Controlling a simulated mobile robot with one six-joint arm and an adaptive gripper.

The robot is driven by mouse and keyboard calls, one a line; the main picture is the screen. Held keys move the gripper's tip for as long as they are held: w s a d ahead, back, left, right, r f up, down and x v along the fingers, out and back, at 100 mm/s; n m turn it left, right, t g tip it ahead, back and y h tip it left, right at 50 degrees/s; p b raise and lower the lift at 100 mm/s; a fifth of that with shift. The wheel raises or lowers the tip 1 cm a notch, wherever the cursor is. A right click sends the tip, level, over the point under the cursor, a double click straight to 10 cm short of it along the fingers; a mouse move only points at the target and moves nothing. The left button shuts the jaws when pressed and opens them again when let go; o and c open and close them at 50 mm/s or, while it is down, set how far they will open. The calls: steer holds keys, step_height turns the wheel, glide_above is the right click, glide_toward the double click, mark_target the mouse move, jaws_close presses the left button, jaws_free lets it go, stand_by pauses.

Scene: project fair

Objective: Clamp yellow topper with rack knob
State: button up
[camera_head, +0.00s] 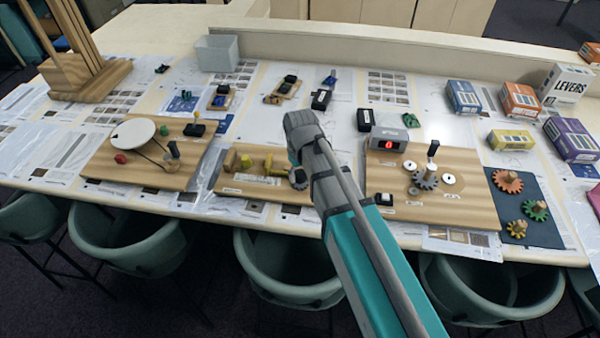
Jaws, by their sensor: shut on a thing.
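The middle wooden board (225,184) carries a yellow clamp-like mechanism. A yellow block, seemingly the yellow topper (246,162), stands at its left part beside another yellow piece (232,161). A yellow upright part (268,161) stands to their right, with a gap between. A pale labelled strip lies in front of them. My arm reaches in from the lower right, and its wrist bends down over the board's right end. My gripper (298,178) is low there, shut on what seems to be the rack knob. The knob and fingertips are mostly hidden by the gripper and arm.
A board with a white disc (133,133) stands to the left. A gear board (450,207) with a red-lit display box (388,140) stands close to the right of my arm. Coloured boxes (521,101) are at the right. Chairs line the table's front edge.

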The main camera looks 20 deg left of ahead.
steer(key=n, duration=0.6)
steer(key=shift+n, duration=0.3)
steer(key=n, duration=1.2)
steer(key=shift+n, duration=0.3)
steer(key=n, duration=0.5)
steer(key=shift+n, duration=0.4)
steer(key=o, duration=1.1)
steer(key=shift+o, duration=0.2)
steer(key=shift+m, duration=0.3)
